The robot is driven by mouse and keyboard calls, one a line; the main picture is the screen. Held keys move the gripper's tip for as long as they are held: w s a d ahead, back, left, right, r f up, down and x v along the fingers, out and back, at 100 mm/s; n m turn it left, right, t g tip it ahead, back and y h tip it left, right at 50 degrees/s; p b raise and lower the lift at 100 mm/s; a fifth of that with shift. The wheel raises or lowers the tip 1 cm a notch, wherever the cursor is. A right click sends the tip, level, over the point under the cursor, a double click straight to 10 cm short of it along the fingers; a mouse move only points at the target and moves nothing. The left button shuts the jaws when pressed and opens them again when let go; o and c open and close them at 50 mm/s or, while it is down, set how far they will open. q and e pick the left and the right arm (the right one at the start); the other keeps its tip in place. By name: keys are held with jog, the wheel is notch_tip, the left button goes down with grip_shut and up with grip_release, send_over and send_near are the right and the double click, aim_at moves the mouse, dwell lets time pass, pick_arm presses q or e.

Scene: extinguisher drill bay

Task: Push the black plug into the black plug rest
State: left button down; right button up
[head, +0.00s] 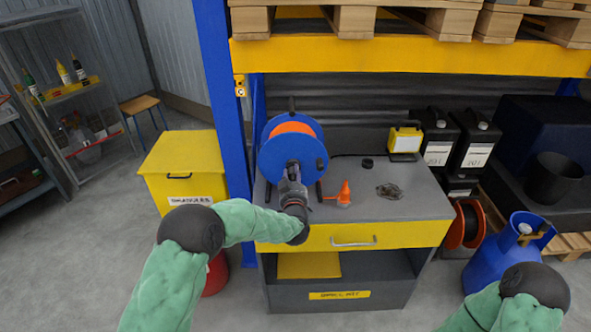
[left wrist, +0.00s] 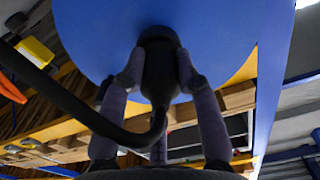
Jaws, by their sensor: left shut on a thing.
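My left gripper (head: 291,172) is in front of the blue reel (head: 276,155) on the cart. In the left wrist view its fingers (left wrist: 159,68) are shut on the black plug (left wrist: 160,78), one on each side. The plug's far end is at or very near the blue reel face (left wrist: 221,28); I cannot tell whether it touches or sits in anything. A thick black cable (left wrist: 82,112) runs from the plug's near end to the left. The black plug rest cannot be made out clearly and may be hidden behind the plug. My right gripper is not in view.
The grey cart top (head: 408,205) also holds an orange-red bottle (head: 344,193), a small black round piece (head: 367,163), a dark crumpled thing (head: 389,191) and a yellow lamp (head: 405,140). A blue post (head: 226,100) stands left; pallets (head: 350,20) lie above.

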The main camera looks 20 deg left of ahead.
aim_at(293, 178)
pick_arm(q)
jog(key=shift+p+v, duration=0.35)
jog(key=shift+v, duration=2.35)
